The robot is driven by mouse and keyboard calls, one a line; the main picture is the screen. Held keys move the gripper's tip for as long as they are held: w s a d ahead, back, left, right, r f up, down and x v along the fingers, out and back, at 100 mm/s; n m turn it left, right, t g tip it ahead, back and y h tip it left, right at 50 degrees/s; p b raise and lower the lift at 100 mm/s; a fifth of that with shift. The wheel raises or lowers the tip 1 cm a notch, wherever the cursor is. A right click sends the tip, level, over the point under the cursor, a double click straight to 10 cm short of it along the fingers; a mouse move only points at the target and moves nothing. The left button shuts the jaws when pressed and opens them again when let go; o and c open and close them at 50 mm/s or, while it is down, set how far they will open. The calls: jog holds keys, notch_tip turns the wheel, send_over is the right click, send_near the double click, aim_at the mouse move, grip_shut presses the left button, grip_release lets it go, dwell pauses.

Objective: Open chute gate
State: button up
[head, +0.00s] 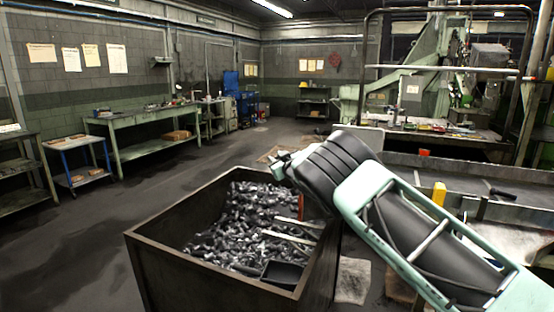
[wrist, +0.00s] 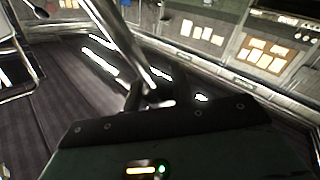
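A long metal trough (head: 400,162), which looks like the chute, runs along the right in the head view. A yellow block (head: 439,193) and a red block (head: 424,152) show on it. I cannot pick out the gate; my arm covers the trough's near left part. In the wrist view my gripper (wrist: 150,101) shows as dark shapes beyond my wrist housing. A pale bar slants down to it; I cannot tell if the fingers touch it.
The dark open bin (head: 160,262) holds many metal bolts, a black scoop (head: 282,273) and a red piece (head: 301,207). A green workbench (head: 150,147) and a blue cart (head: 78,160) stand left. Floor between them and the bin is clear. A green machine (head: 432,75) stands behind.

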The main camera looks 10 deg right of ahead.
grip_shut()
jog(key=shift+s+b, duration=0.1)
jog(key=shift+b, duration=0.3)
jog(key=b, duration=0.1)
jog(key=d+m+t+b, duration=0.1)
jog(key=b, duration=0.1)
jog(key=shift+s+d+r, duration=0.1)
jog(key=shift+s+r, duration=0.05)
jog(key=shift+s, duration=0.2)
jog(key=s+d+r+m+t+h+b, duration=0.2)
jog(key=s+d+m+t+h+b, duration=0.2)
jog(key=b, duration=1.6)
jog(key=s+d+m+t, duration=0.2)
jog(key=d+m, duration=0.2)
jog(key=m, duration=0.1)
jog(key=shift+r+t, duration=0.2)
jog(key=shift+t, duration=0.1)
jog(key=shift+d, duration=0.1)
jog(key=o, duration=0.8)
grip_release()
jog(key=shift+s+r, duration=0.1)
